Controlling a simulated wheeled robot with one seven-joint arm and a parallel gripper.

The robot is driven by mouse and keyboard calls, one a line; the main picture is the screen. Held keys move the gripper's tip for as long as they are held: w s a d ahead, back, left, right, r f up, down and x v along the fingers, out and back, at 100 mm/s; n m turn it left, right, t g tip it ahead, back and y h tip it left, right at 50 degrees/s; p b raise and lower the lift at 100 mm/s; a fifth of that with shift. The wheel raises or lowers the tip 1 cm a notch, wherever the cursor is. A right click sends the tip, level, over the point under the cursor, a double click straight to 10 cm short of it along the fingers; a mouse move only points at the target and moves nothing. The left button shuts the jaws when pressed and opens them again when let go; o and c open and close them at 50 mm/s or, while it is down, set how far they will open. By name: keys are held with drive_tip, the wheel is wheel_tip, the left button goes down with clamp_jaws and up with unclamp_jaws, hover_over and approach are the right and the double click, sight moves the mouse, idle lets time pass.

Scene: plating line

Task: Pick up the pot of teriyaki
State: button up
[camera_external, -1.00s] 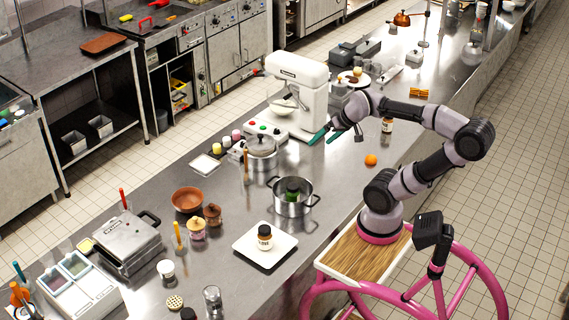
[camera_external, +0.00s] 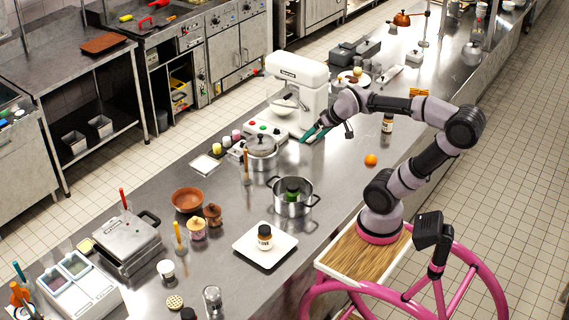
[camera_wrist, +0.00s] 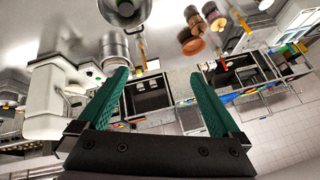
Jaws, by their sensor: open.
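Several small jars could be the pot of teriyaki, and I cannot read their labels. A brown jar with a pale label (camera_external: 265,237) stands upright on a square white plate (camera_external: 283,256). A dark jar with a green top (camera_external: 292,189) is inside an open steel pot (camera_external: 292,209). Another brown labelled jar (camera_external: 387,125) stands on the counter below my forearm. My gripper (camera_external: 314,134) is open and empty above the counter beside the white mixer, apart from all these jars. Its green fingers are spread in the wrist view (camera_wrist: 160,74).
The white stand mixer (camera_external: 300,93) is close to my gripper. A lidded pot (camera_external: 261,156), an orange (camera_external: 370,160), a terracotta bowl (camera_external: 187,200) and two small lidded pots (camera_external: 197,229) stand along the counter. Bare counter lies between the orange and the open pot.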

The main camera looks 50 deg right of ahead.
drive_tip(key=w+a+f+n, duration=0.1)
drive_tip(key=w+a+n, duration=0.25)
drive_tip(key=w, duration=0.45)
drive_tip(key=w+a+f+n, duration=0.2)
drive_tip(key=w+a, duration=0.3)
drive_tip(key=w, duration=0.3)
drive_tip(key=w+a+f+n+y, duration=0.1)
drive_tip(key=w+a+f+n, duration=0.3)
drive_tip(key=a, duration=0.3)
drive_tip(key=w+a+f+n+y, duration=0.1)
drive_tip(key=w+a+f+y, duration=0.1)
drive_tip(key=w+a+f, duration=0.35)
drive_tip(key=n+g+y, duration=0.2)
drive_tip(key=n+y, duration=0.4)
drive_tip(key=y, duration=0.2)
hover_over(164, 267)
drive_tip(key=s+d, duration=0.2)
drive_tip(key=d, duration=0.3)
wheel_tip(164, 267, down, 16)
wheel_tip(164, 267, down, 8)
drive_tip(key=shift+w+a+f, duration=0.1)
drive_tip(key=shift+a, duration=0.05)
drive_tip(key=shift+w+a, duration=0.25)
drive_tip(key=shift+a, duration=0.25)
drive_tip(key=shift+x, duration=3.1)
drive_tip(key=c, duration=1.2)
